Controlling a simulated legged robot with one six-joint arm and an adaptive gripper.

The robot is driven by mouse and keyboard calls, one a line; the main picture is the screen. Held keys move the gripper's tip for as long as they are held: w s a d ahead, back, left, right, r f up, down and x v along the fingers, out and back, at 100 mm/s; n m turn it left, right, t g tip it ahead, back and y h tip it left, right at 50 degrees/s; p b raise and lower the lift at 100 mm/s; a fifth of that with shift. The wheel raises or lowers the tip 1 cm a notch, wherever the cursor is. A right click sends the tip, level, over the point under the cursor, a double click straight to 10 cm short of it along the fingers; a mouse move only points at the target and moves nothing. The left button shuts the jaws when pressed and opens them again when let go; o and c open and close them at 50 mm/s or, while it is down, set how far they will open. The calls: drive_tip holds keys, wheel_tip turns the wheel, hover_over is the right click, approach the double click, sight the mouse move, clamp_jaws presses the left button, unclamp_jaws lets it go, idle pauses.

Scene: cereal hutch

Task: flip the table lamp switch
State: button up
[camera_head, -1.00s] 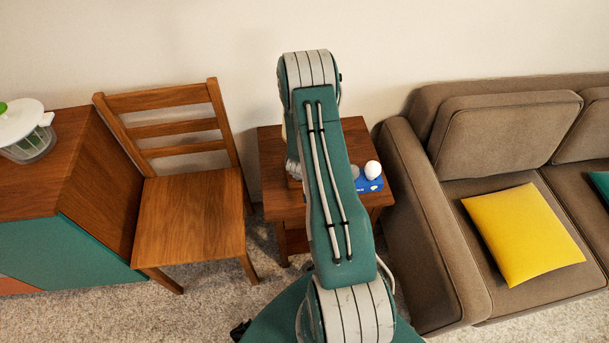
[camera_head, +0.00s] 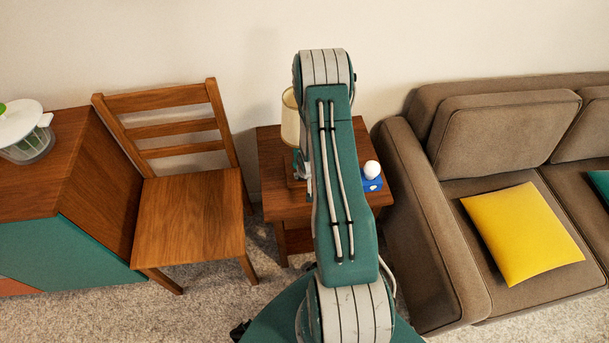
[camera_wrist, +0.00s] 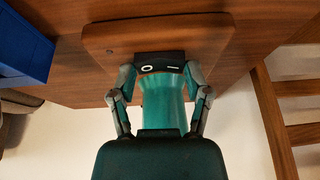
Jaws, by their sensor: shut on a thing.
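The table lamp stands on the wooden side table (camera_head: 275,150). In the wrist view the lamp's wooden base (camera_wrist: 110,38) carries a black rocker switch (camera_wrist: 160,63) with a white O mark and a white line mark. My gripper (camera_wrist: 160,75) is at the switch, with one fingertip at each end of it. The jaws are shut on the switch. Whether the rocker is tipped one way is too small to tell.
A blue box (camera_head: 372,186) with a white bulb (camera_head: 372,169) stands on the table's right side; the box also shows in the wrist view (camera_wrist: 22,45). A wooden chair (camera_head: 190,215) is left of the table and a brown sofa (camera_head: 425,215) right.

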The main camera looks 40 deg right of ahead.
drive_tip(key=shift+w+d+t+y, duration=0.1)
drive_tip(key=shift+d+t+y, duration=0.05)
drive_tip(key=shift+t+y, duration=0.3)
idle(0.4)
drive_tip(key=o, duration=1.2)
drive_tip(key=shift+c, duration=0.2)
drive_tip(key=d+v, duration=0.1)
drive_tip(key=v, duration=1)
drive_tip(key=shift+s+a+r, duration=0.2)
drive_tip(key=shift+a+r, duration=0.2)
drive_tip(key=shift+a, duration=0.05)
